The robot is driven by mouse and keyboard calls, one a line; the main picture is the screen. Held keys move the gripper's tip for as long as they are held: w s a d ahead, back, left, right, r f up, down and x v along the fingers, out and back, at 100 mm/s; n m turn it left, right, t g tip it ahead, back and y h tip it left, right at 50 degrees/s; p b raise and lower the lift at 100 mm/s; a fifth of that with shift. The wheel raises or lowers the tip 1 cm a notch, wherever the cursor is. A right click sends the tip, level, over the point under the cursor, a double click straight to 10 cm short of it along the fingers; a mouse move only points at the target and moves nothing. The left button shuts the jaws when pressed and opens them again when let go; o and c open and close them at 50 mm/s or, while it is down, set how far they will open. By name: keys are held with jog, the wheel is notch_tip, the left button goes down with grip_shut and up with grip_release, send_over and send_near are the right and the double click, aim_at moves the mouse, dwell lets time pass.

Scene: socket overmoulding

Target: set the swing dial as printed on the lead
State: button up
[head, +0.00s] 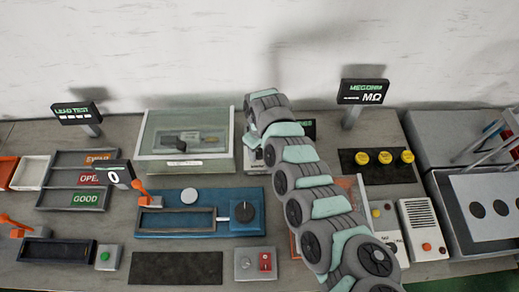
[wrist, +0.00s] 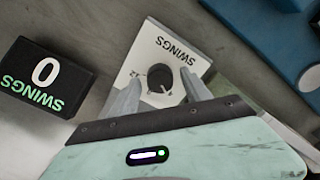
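The swing dial is a dark round knob (wrist: 160,80) on a white plate lettered SWINGS (wrist: 172,48) in the wrist view. Small marks stand around it, too small to read surely. My gripper (wrist: 163,77) is open, one finger on each side of the knob, with gaps showing; I cannot tell how high the tips are. A black SWINGS display (wrist: 43,78) reads 0. In the head view my arm hides the knob and much of a black display (head: 308,128) behind it. I cannot make out a lead or its print in either view.
A clear-lidded box (head: 188,168) stands left of my gripper. A blue fixture (head: 255,193) with a black knob lies in front. Another display reading 0 (head: 115,175) stands at left.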

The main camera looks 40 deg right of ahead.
grip_shut()
dwell(0.4)
